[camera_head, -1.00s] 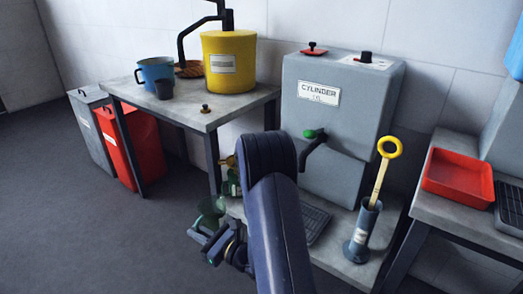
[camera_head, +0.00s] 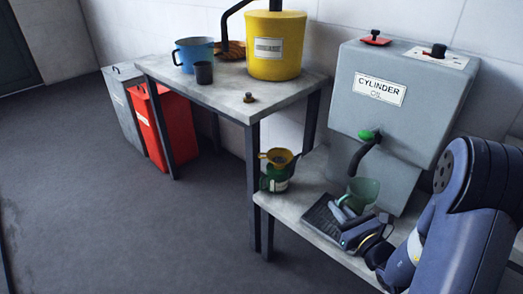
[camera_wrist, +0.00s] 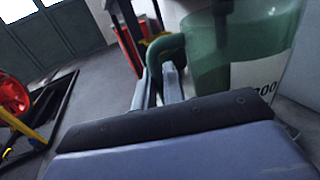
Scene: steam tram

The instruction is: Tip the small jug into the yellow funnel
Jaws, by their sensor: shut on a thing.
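The small jug is a see-through green vessel (camera_head: 363,190). It looks upright in the head view, over or near the dark grate below the cylinder oil tank's spout. My gripper (camera_head: 345,213) is shut on its handle. In the wrist view the fingers (camera_wrist: 160,88) close around the green handle, and the jug's wall (camera_wrist: 225,55) with a white "200" label fills the upper right. The yellow funnel (camera_head: 279,157) sits on a green can (camera_head: 275,178) to the left of the jug, clearly apart from it. The jug's contents cannot be told.
The grey tank (camera_head: 395,125) with its green-handled tap (camera_head: 368,135) stands behind the jug. The dark grate (camera_head: 322,222) lies on the low bench. A higher table (camera_head: 215,88) at left holds a yellow drum (camera_head: 275,45), blue mug (camera_head: 193,53) and dark cup (camera_head: 204,72).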

